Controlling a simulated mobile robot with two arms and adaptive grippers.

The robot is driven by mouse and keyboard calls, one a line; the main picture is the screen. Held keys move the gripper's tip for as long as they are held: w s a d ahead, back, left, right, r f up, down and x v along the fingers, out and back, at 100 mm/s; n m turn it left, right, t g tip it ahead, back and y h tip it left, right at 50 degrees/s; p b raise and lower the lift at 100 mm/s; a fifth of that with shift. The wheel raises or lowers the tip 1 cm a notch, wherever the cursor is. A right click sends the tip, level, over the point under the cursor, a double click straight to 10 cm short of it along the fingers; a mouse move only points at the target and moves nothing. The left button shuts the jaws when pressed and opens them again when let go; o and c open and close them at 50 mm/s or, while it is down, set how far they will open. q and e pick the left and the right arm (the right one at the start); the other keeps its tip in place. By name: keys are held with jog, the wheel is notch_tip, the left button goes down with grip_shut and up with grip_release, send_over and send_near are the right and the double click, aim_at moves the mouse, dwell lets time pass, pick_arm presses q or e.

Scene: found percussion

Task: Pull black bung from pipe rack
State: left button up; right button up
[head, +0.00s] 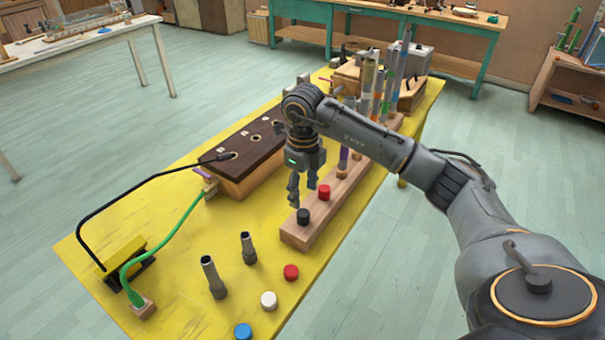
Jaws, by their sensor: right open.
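The pipe rack (353,196) is a long wooden block lying along the right side of the yellow table. The black bung (303,216) sits at its near end, with a red bung (324,192) just behind it. Several upright pipes (369,85) stand toward the rack's far end. My right gripper (303,196) points down, open, just above and behind the black bung, its fingers apart. I cannot tell whether a finger touches the bung. My left gripper is not in view.
On the yellow table (190,270) are two dark tubes (213,277), loose red (291,271), white (268,300) and blue (243,331) caps, and a dark-topped wooden box (236,160). A black rod and green hose (166,244) run at the left.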

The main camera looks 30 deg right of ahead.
aim_at(303, 212)
notch_tip(303, 212, down, 8)
jog(key=shift+f+p, duration=0.2)
jog(key=shift+p, duration=0.2)
grip_shut()
jog(key=shift+r, duration=0.15)
jog(key=shift+r+p, duration=1)
jog(key=shift+r, duration=0.35)
jog(key=shift+r, duration=0.15)
jog(key=shift+r+p, duration=0.9)
jog(key=shift+r, duration=0.45)
